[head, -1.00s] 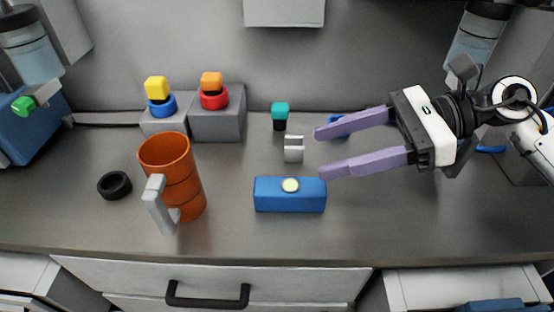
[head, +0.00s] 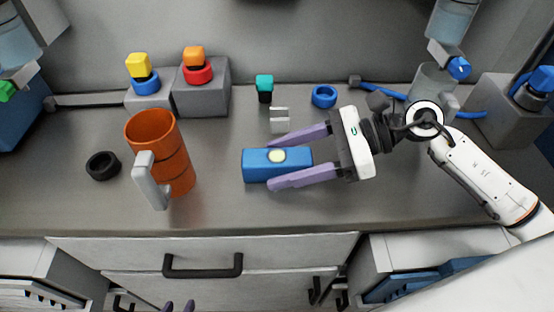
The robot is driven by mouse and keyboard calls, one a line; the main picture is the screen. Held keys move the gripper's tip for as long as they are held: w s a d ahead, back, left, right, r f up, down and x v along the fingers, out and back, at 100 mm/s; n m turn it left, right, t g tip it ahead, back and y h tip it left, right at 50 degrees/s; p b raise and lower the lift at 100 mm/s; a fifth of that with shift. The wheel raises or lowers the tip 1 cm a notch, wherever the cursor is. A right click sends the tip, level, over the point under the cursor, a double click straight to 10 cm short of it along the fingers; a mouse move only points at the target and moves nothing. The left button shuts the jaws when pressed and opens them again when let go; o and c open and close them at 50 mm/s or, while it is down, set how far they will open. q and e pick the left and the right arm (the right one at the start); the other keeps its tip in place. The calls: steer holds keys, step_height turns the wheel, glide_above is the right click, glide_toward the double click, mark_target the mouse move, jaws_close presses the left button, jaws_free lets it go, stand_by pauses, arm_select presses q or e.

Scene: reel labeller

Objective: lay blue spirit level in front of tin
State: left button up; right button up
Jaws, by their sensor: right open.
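The blue spirit level (head: 256,172), a block with a pale round vial on top, lies on the grey bench in the middle. An orange ribbed can with a grey handle (head: 160,140), the most tin-like thing in view, stands upright to its left. My right gripper (head: 270,166) is open, with one purple finger along the level's back edge and the other along its front edge; I cannot tell if they touch it.
A black ring (head: 103,166) lies left of the orange can. Grey blocks (head: 201,90) with coloured knobs stand behind. A teal-topped piece (head: 265,88), a small pale bracket (head: 279,121) and a blue ring (head: 324,97) are behind the level. The bench before the can is clear.

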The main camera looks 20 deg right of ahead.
mark_target(282, 158)
steer(key=shift+w+a+f, duration=0.2)
steer(key=shift+a+f, duration=0.05)
steer(key=shift+a, duration=0.4)
steer(key=c, duration=1.4)
step_height(282, 158, up, 10)
steer(key=shift+s+d+f+m, duration=0.3)
steer(key=shift+s+f, duration=0.05)
steer(key=shift+s, duration=0.05)
steer(key=s+d+f+m+t, duration=0.1)
steer(key=d, duration=0.1)
steer(key=d+f+m+t+h, duration=0.1)
steer(key=d+f, duration=0.1)
steer(key=d, duration=0.1)
steer(key=s+d+f+m+t+h, duration=0.1)
steer(key=d+f+t, duration=0.1)
steer(key=d, duration=0.1)
steer(key=shift+s+f, duration=0.2)
steer(key=shift+s, duration=0.1)
steer(key=shift+r, duration=0.1)
